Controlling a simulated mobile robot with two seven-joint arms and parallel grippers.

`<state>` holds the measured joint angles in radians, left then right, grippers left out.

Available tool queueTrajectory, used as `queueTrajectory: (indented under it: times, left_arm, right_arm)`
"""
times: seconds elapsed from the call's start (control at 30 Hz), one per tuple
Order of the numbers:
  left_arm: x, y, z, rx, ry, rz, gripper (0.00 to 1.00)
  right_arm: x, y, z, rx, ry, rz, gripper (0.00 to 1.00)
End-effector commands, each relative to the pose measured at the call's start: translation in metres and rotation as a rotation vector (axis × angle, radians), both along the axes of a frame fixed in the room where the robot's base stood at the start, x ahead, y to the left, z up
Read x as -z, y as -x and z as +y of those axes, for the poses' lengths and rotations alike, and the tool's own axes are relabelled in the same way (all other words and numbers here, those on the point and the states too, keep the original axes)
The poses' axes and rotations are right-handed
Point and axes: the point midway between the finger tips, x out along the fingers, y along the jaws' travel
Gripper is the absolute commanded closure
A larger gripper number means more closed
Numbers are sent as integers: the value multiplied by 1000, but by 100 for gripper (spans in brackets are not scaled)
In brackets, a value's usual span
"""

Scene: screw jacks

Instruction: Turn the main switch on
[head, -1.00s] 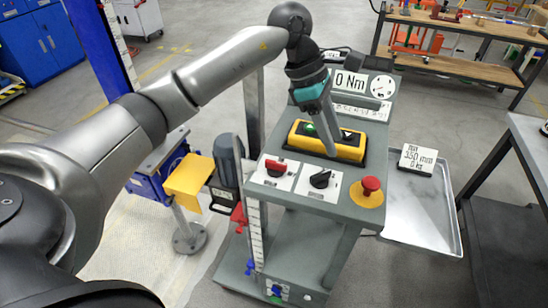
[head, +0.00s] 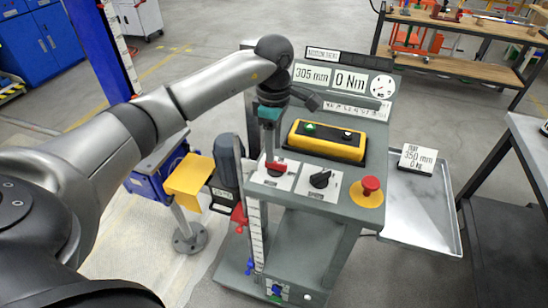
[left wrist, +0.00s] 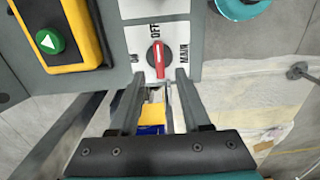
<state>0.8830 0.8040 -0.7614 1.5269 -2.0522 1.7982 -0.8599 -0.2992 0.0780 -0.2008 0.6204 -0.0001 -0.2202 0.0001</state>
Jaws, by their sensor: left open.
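The main switch (head: 275,167) is a red knob on a white plate at the left front of the grey console top. My left gripper (head: 269,156) points down over the switch. In the left wrist view, my left gripper (left wrist: 159,75) is open, its fingertips on either side of the handle's lower end. I cannot tell whether they touch it. My right gripper is not in view.
A black knob (head: 321,178) and a red mushroom button (head: 371,185) stand to the right on the same console. A yellow button box (head: 327,142) with a green button lies behind. The display (head: 350,82) reads 0 Nm. A grey tray (head: 418,208) is at right.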

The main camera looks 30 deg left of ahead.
Motion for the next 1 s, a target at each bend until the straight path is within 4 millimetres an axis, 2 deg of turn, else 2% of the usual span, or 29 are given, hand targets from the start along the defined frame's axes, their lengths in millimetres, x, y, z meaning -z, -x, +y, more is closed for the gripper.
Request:
queueTrajectory:
  times: [0.1,0.3,0.67,1.0]
  left_arm:
    - [22,1,0,-2,2,3,52]
    - [41,0,-1,-1,2,1,52]
    - [45,0,0,-1,1,-1,54]
    - [44,0,0,-1,1,-1,92]
  right_arm:
    - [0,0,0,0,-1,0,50]
    - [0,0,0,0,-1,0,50]
    - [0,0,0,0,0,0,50]
    - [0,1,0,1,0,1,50]
